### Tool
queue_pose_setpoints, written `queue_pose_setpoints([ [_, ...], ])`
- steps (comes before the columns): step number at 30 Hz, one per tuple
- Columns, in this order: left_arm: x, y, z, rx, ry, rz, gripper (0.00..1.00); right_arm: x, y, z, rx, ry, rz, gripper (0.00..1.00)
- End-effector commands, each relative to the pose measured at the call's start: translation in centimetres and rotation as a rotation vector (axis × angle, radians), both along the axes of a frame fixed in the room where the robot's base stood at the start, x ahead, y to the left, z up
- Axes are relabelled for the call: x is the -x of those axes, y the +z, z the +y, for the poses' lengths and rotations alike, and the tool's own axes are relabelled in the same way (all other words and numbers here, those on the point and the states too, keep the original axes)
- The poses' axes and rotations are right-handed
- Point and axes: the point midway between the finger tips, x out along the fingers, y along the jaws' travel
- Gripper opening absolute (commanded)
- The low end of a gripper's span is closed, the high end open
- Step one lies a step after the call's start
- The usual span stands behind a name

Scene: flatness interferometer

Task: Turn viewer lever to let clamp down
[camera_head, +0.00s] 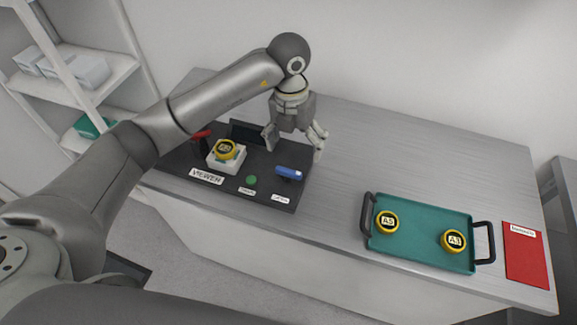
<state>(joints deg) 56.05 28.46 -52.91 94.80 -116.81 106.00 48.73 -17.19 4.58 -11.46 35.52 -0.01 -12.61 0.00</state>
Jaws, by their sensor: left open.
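The viewer (240,196) is a dark unit at the left of the bench, with a white label at its front. A blue lever handle (289,173) lies at its right side, above a small label too small to read. A red handle (201,134) stands at its back left. A yellow-ringed round piece (225,149) sits on a white block (229,163) on the viewer; I cannot tell whether a clamp touches it. My left gripper (296,143) is open and empty, pointing down above the viewer's back right, behind the blue handle. My right gripper is not in view.
A green button (251,180) sits on the viewer's front. A teal tray (420,232) with black handles holds two yellow-ringed pieces (387,221) (454,241). A red mat (526,256) lies at the bench's right end. The bench (400,150) behind the tray is clear. Shelves (85,85) stand at left.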

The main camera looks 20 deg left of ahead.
Motion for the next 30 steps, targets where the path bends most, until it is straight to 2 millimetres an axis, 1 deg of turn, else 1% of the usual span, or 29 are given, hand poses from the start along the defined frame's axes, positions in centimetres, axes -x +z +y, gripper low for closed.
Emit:
queue_pose_setpoints([
  [1, -0.2, 0.3, 0.9, -0.038, 0.015, -0.001, 0.86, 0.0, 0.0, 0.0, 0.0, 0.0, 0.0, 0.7],
  [3, -0.4, 0.3, 1.7, -0.068, 0.028, -0.001, 0.86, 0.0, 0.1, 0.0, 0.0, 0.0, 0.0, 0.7],
  [5, -0.4, 0.0, 1.9, -0.077, 0.032, 0.002, 0.86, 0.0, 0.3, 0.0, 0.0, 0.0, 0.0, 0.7],
  [7, -0.3, -0.7, 1.9, -0.076, 0.032, 0.003, 0.86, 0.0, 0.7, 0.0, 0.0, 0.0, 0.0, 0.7],
  [11, -0.2, -2.8, 1.8, -0.075, 0.031, 0.006, 0.86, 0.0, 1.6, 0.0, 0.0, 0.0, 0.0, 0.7],
  [18, -0.2, -7.3, 1.8, -0.073, 0.028, 0.005, 0.86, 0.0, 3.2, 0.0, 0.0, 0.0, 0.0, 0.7],
  [21, -0.3, -8.8, 1.7, -0.071, 0.029, 0.004, 0.86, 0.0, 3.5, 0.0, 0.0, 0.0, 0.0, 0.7],
  [25, -0.3, -9.9, 1.7, -0.071, 0.027, 0.001, 0.86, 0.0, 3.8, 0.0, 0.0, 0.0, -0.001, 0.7],
  [30, -0.3, -10.4, 1.7, -0.071, 0.027, 0.001, 0.86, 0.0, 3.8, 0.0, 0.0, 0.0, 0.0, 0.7],
])
